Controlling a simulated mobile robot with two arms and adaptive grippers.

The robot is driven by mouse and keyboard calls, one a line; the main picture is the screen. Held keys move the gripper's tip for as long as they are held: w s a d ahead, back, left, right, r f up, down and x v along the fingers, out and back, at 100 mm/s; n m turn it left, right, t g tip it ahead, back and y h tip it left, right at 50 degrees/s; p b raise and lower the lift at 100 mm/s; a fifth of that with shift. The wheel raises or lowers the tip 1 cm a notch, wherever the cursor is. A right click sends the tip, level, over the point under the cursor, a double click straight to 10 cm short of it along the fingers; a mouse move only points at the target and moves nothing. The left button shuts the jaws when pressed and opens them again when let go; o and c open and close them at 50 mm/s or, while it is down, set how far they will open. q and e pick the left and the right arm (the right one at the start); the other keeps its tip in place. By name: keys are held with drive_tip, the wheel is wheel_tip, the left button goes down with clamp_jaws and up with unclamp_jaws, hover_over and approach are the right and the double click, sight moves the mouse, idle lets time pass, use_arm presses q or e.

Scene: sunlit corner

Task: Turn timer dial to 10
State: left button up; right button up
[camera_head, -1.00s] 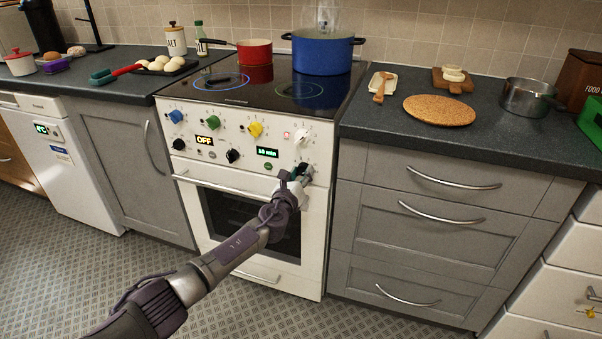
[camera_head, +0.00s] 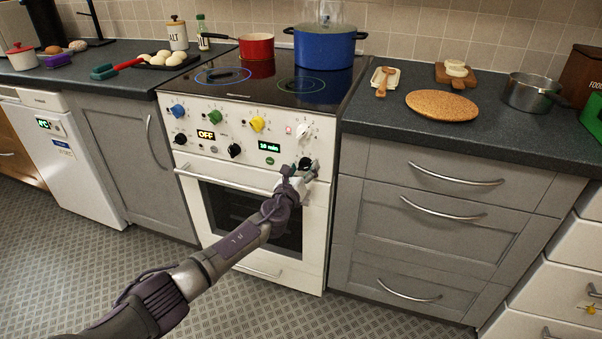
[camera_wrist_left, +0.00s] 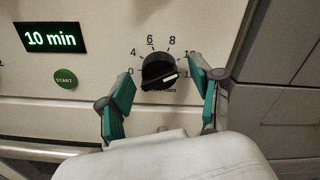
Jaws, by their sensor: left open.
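The timer dial (camera_wrist_left: 158,70) is a black knob with a white mark on the white oven panel, inside a ring of numbers. Its mark points rightward, toward the 10 and 12 side; those numbers are partly hidden by a finger. The green display (camera_wrist_left: 50,38) reads 10 min, also in the head view (camera_head: 269,147). My left gripper (camera_wrist_left: 168,82) is open, one teal-padded finger on each side of the dial, with a visible gap at the left; contact at the right is unclear. In the head view the gripper (camera_head: 299,172) is at the dial (camera_head: 305,163). My right gripper is not in view.
A green START button (camera_wrist_left: 65,78) sits left of the dial. The oven handle (camera_head: 225,184) runs just below the panel. Other knobs, such as the yellow one (camera_head: 257,124), are above left. A blue pot (camera_head: 323,48) and red pan (camera_head: 256,46) stand on the hob.

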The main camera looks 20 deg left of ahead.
use_arm(q)
drive_tip(key=s, duration=1.2)
drive_tip(key=shift+a, duration=0.2)
drive_tip(key=s+f+n+g+y, duration=0.2)
drive_tip(key=s+f+n+g, duration=1)
drive_tip(key=s+f+n, duration=1.55)
drive_tip(key=s+f+g+p, duration=0.1)
drive_tip(key=s+f+p, duration=0.2)
drive_tip(key=s, duration=0.7)
drive_tip(key=s+f+n+g+h+p, duration=0.1)
drive_tip(key=s+f+p, duration=0.3)
drive_tip(key=s+p, duration=0.4)
drive_tip(key=s+f+n+g+p, duration=0.1)
drive_tip(key=s+f+g+p, duration=0.2)
drive_tip(key=s, duration=0.9)
drive_tip(key=f+p, duration=0.1)
drive_tip(key=p, duration=0.2)
drive_tip(key=shift+s+a+f, duration=0.2)
drive_tip(key=shift+s, duration=0.05)
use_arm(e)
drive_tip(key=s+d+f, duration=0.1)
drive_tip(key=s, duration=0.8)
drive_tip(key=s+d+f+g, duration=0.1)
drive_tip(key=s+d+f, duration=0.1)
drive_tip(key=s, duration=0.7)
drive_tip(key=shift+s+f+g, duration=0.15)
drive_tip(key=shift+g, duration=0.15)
